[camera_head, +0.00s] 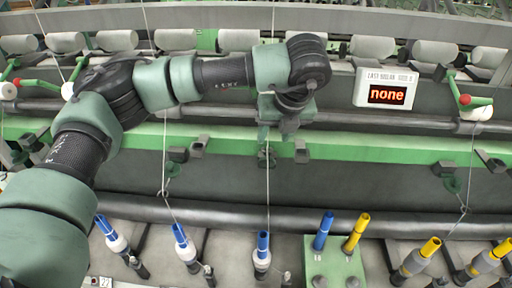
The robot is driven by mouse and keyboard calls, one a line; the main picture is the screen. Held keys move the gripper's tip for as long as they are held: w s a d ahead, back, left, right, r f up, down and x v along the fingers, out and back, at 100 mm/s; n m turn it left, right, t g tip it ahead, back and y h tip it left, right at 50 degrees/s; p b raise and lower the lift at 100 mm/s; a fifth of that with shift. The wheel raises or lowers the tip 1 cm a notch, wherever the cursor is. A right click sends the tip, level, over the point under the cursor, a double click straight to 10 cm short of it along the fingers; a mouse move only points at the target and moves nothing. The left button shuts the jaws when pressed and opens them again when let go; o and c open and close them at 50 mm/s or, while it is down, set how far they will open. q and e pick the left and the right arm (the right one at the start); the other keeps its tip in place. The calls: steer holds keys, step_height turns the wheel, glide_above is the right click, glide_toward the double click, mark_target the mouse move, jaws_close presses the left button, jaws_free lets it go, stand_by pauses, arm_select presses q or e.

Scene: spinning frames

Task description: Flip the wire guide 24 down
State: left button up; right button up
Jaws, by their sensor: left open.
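My left arm comes in from the left and reaches across the frame's upper middle. Its left gripper (288,124) points down in front of the green rail and is open, with nothing seen between its fingers. Just below and left of it is a small dark green wire guide (266,156), with a white thread passing it. A dark grey flap (302,152) sticks out just to its right. The gripper appears apart from both. Similar guides show at left (178,154) and right (443,169). No number 24 is readable on any guide. My right gripper is not in view.
A white display (388,88) reading "none" hangs at right. Blue-topped bobbins (262,253) and yellow-topped bobbins (415,260) stand along the bottom. A green block (335,268) holds one blue and one yellow tube. White rolls line the top. Thin threads run down the frame.

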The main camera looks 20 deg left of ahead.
mark_target(269, 149)
arm_select(q)
steer(key=p+x, duration=0.3)
steer(key=x, duration=0.3)
steer(key=shift+w+f+p, duration=0.15)
steer(key=shift+f+p, duration=0.1)
steer(key=shift+p, duration=0.05)
steer(key=shift+w+a+f, duration=0.15)
steer(key=shift+f, duration=0.45)
steer(key=shift+c, duration=0.4)
jaws_close()
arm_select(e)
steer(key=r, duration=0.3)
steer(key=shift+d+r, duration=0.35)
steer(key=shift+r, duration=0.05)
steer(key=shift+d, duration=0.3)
